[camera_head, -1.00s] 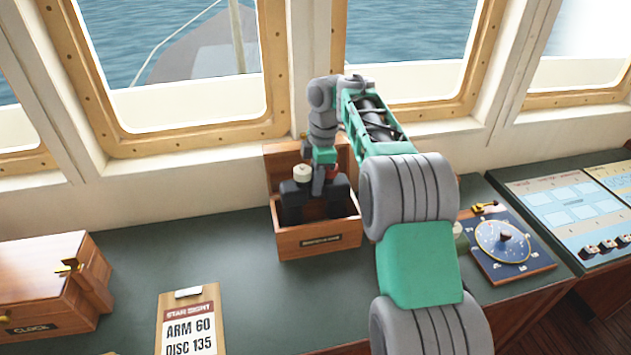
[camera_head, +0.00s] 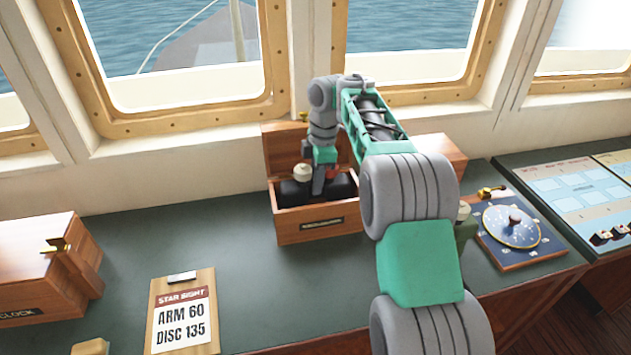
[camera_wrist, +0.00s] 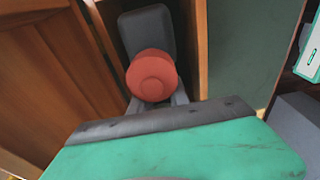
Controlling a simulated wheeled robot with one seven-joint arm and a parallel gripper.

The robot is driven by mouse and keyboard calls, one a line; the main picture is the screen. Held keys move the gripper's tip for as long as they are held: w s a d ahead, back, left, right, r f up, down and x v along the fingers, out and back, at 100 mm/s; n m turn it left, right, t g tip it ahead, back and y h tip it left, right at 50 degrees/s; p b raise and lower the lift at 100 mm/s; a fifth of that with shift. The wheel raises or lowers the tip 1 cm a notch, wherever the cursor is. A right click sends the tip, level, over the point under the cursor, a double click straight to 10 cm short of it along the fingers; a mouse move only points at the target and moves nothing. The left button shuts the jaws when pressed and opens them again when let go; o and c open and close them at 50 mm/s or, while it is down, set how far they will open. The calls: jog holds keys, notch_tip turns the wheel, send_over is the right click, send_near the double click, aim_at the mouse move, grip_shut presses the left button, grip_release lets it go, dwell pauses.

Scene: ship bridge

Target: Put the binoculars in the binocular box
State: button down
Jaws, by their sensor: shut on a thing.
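The black binoculars (camera_head: 342,186) lie inside the open wooden binocular box (camera_head: 292,234), low between its walls. The box has a raised lid (camera_head: 287,150) at the back and a dark label on its front. My gripper (camera_head: 318,188) reaches down into the box and is shut on the binoculars. In the wrist view, a dark part of the binoculars (camera_wrist: 147,28) shows between the box walls, beyond a round red knob-like part (camera_wrist: 152,76). My fingertips are mostly hidden there, and so is the underside of the binoculars.
A wooden clock box (camera_head: 35,262) with a brass latch stands at the left. A clipboard (camera_head: 182,315) reading ARM 60 DISC 135 lies in front. A blue dial instrument (camera_head: 512,228) and a chart panel (camera_head: 580,190) are at the right.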

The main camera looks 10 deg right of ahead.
jog(key=shift+f+b, duration=0.4)
jog(key=shift+b, duration=0.15)
jog(key=c, duration=1.6)
grip_release()
jog(key=o, duration=0.4)
jog(key=shift+o, duration=0.2)
jog(key=shift+f, duration=0.1)
jog(key=r+p, duration=0.1)
jog(key=r, duration=0.1)
jog(key=r+p, duration=0.2)
jog(key=r, duration=0.1)
jog(key=d+r+p, duration=0.1)
jog(key=r+p, duration=0.1)
jog(key=r, duration=0.1)
